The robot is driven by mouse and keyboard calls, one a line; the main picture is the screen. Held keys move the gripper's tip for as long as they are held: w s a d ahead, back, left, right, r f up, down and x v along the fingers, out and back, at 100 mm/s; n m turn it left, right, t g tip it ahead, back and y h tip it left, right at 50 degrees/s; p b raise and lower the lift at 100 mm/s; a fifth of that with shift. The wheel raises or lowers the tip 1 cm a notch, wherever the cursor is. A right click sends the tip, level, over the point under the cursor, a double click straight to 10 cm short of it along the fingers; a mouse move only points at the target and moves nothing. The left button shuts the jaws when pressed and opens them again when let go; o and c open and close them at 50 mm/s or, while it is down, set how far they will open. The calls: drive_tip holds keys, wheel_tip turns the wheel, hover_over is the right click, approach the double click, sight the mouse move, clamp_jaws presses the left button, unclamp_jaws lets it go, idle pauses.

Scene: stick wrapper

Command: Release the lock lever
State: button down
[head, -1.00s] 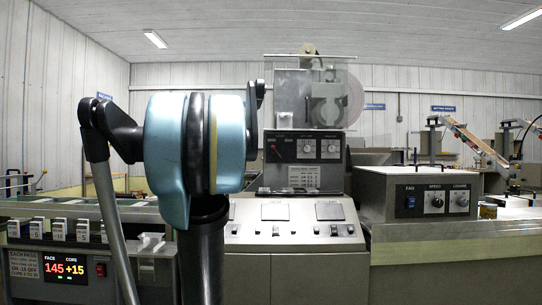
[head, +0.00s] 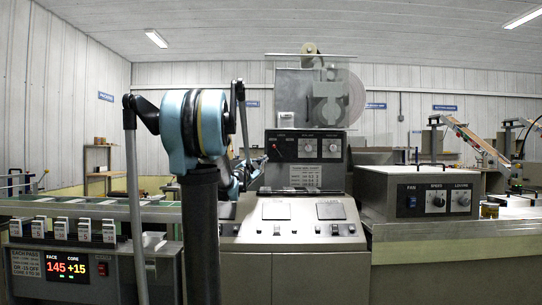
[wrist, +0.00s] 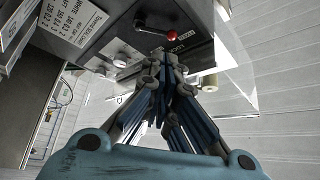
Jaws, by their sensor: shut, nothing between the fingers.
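The lock lever is a dark arm with a red ball knob (wrist: 171,34) on the dark panel of the wrapper machine, beside a label that appears to read "LOCK". In the head view its small red knob (head: 273,146) shows at the left of the panel. My gripper (wrist: 163,62) is shut and empty, with its blue-padded fingers pointing towards the knob. The fingertips look close to it and apart from it; the exact gap is unclear. In the head view my gripper (head: 262,162) is small, just left of and below the knob.
Two round dials (head: 320,147) sit right of the lever, under the film reel (head: 343,98). A white printed label (head: 304,176) is below. The sloped console (head: 294,222) with switches lies beneath. A fan control box (head: 437,197) stands to the right.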

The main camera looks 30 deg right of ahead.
sight(278, 152)
drive_tip(key=x, duration=1.4)
drive_tip(key=shift+s+d+g, duration=0.15)
drive_tip(key=shift+d+g, duration=0.05)
drive_tip(key=shift+g, duration=0.1)
